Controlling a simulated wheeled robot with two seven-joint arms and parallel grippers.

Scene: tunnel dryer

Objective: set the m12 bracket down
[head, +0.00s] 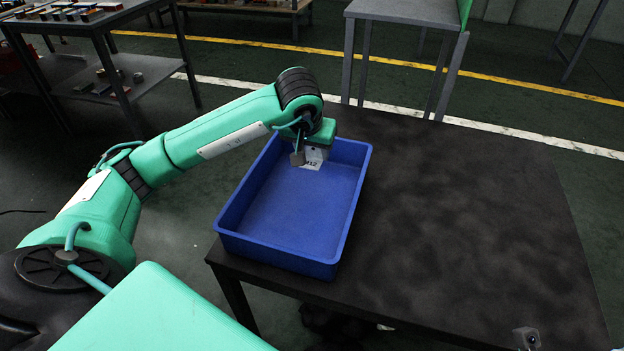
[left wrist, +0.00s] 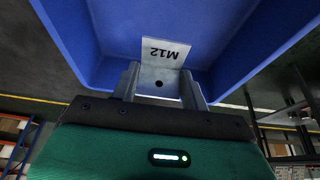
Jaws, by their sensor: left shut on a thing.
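The M12 bracket is a pale grey metal angle piece marked "M12"; it shows in the head view (head: 316,157) and in the left wrist view (left wrist: 163,62). My left gripper (head: 304,158) is shut on it, and in the left wrist view the two fingers (left wrist: 160,88) stand on either side of the bracket. The gripper points down into the far end of a blue bin (head: 228,222), whose walls also fill the top of the left wrist view (left wrist: 235,50). I cannot tell whether the bracket touches the bin floor.
The bin stands on the left part of a dark table (head: 460,230); the tabletop to its right is bare. A small grey object (head: 527,338) shows at the near right edge. A grey stand (head: 405,12) is behind the table, and a shelf table (head: 75,20) with parts is at far left.

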